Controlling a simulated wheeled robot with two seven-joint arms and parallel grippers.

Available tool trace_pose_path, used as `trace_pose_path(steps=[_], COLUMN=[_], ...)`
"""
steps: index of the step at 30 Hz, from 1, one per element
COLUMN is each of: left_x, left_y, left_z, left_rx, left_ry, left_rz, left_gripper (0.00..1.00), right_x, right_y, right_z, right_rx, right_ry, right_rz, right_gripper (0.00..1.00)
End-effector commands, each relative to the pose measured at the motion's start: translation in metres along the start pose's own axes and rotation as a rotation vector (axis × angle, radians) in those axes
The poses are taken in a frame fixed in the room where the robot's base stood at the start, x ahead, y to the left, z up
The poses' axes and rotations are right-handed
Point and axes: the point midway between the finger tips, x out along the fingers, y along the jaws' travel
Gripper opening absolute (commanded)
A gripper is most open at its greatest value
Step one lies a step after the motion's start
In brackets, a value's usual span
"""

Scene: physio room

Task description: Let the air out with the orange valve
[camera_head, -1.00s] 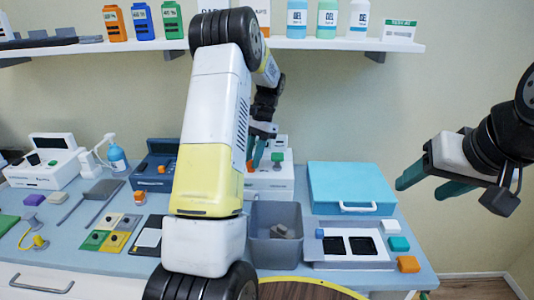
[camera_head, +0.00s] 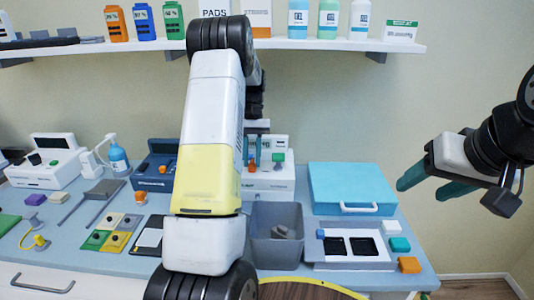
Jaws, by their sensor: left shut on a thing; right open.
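The white device (camera_head: 268,185) stands at the back of the blue-grey counter, partly hidden behind my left arm. The small orange valve (camera_head: 251,167) is on its left part, and a green knob (camera_head: 278,158) is on its right. My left gripper (camera_head: 252,162) points down with its teal fingers on either side of the orange valve and is shut on it. My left arm hides part of this area. My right gripper (camera_head: 427,184) is open and empty, in the air at the right, clear of the counter.
A grey bin (camera_head: 264,251) stands in front of the white device. A turquoise case (camera_head: 350,188) and a tray with black wells (camera_head: 320,256) are to its right. A dark blue device (camera_head: 151,180) with an orange knob is on the left. A shelf (camera_head: 340,45) with bottles runs above.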

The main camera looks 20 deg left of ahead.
Motion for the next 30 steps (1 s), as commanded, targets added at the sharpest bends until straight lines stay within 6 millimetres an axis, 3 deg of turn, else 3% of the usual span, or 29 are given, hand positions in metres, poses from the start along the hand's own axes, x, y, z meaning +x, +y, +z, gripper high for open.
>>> trace_pose_path(steps=[14,15,25,30], left_x=[-0.0011,-0.0011,-0.0004,-0.0002], left_y=[0.0005,0.0005,0.0004,0.0019], left_z=[-0.0013,-0.0012,-0.0004,-0.0001], left_rx=[-0.012,-0.012,-0.003,0.114], left_ry=[0.007,0.006,0.003,0.002], left_rz=[0.006,0.006,0.002,-0.048], left_gripper=[0.00,0.30,0.31,0.31], right_x=[0.0000,0.0000,0.0000,0.0000], right_y=[0.0000,0.0000,0.0000,0.0000], right_z=[0.0000,0.0000,0.0000,0.0000], right_rx=[0.000,0.000,0.000,0.000], right_ry=[0.000,0.000,0.000,0.000], right_rz=[0.000,0.000,0.000,0.000], right_gripper=[0.58,0.58,0.58,0.58])
